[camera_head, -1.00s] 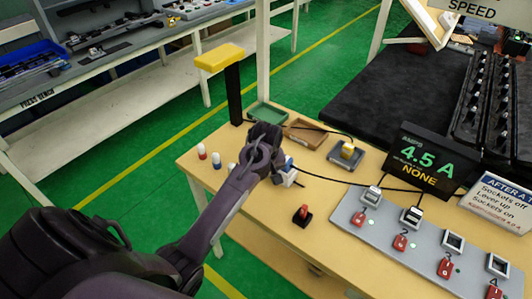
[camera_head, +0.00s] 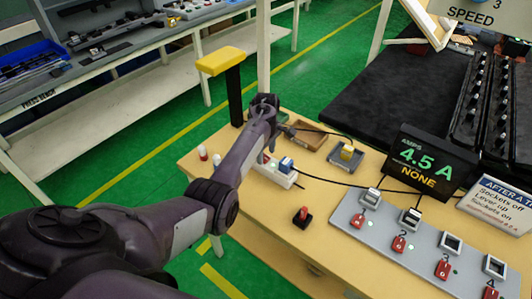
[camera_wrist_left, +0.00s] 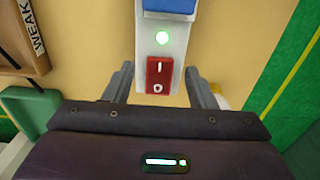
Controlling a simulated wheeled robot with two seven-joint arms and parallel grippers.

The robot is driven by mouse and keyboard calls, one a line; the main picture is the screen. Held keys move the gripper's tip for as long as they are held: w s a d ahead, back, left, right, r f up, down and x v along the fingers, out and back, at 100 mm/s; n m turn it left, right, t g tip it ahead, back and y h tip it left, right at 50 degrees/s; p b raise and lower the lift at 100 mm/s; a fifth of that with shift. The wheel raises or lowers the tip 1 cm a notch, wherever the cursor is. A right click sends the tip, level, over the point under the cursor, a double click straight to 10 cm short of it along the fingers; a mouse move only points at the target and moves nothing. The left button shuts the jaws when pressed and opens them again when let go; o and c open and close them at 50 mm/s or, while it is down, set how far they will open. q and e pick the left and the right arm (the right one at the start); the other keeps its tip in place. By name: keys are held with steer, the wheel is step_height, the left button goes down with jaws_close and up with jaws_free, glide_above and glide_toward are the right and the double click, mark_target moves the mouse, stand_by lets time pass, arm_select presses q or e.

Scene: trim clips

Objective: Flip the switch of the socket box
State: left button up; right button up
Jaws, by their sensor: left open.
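The socket box (camera_head: 279,174) is a white strip on the wooden table, with a blue plug (camera_head: 286,164) in it. In the left wrist view the socket box (camera_wrist_left: 176,55) shows a red rocker switch (camera_wrist_left: 159,76) marked I and O and a lit green lamp (camera_wrist_left: 162,38). My left gripper (camera_head: 268,108) reaches over the box's far-left end, and my arm hides part of the box. In the wrist view the left gripper (camera_wrist_left: 160,72) is open, one finger on each side of the switch. I cannot tell whether they touch the box. My right gripper is not in view.
A grey panel (camera_head: 380,258) with red numbered switches and a display (camera_head: 430,160) reading 4.5 A stand on the right. A black-and-red lever (camera_head: 302,217) sits in front. A yellow-topped post (camera_head: 220,58), trays (camera_head: 306,137) and small bottles (camera_head: 203,153) stand near the arm.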

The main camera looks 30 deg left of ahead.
arm_select(q)
steer(key=shift+f, duration=0.7)
steer(key=c, duration=1)
steer(key=shift+a+h+b, duration=0.2)
steer(key=shift+h+b, duration=0.3)
steer(key=shift+h, duration=0.3)
steer(key=h+b, duration=0.2)
steer(key=b, duration=0.1)
steer(key=shift+a+f+h, duration=0.1)
steer(key=shift+a+h, duration=0.25)
steer(key=shift+h, duration=0.05)
steer(key=shift+b, duration=0.3)
steer(key=shift+r+h, duration=0.3)
